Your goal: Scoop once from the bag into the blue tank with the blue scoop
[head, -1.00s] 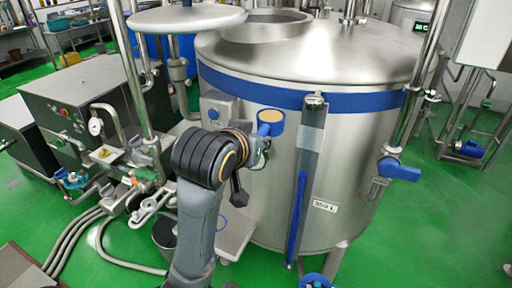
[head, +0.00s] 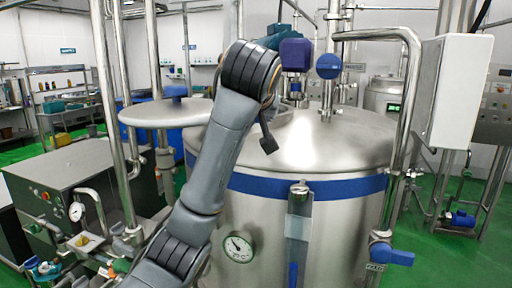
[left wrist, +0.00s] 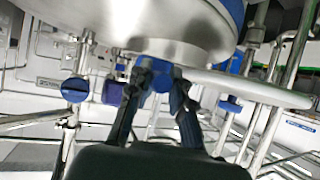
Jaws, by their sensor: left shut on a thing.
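The tank with the blue band (head: 340,188) stands in front of me, and its steel dome shows at the top of the left wrist view (left wrist: 185,22). My left arm reaches up from the bottom to the level of the tank's top opening (head: 300,122), hiding part of it. In the left wrist view my left gripper (left wrist: 160,88) is shut on the blue scoop (left wrist: 161,77). The scoop is mostly hidden between the fingers, so its contents cannot be seen. In the head view the arm hides the scoop. The bag and my right gripper are not in view.
A round steel lid (head: 165,112) sits left of the opening. A purple-blue housing (head: 295,54) and a blue ball-shaped fitting (head: 328,66) rise over the tank. Steel pipes and a white box (head: 458,90) stand to the right.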

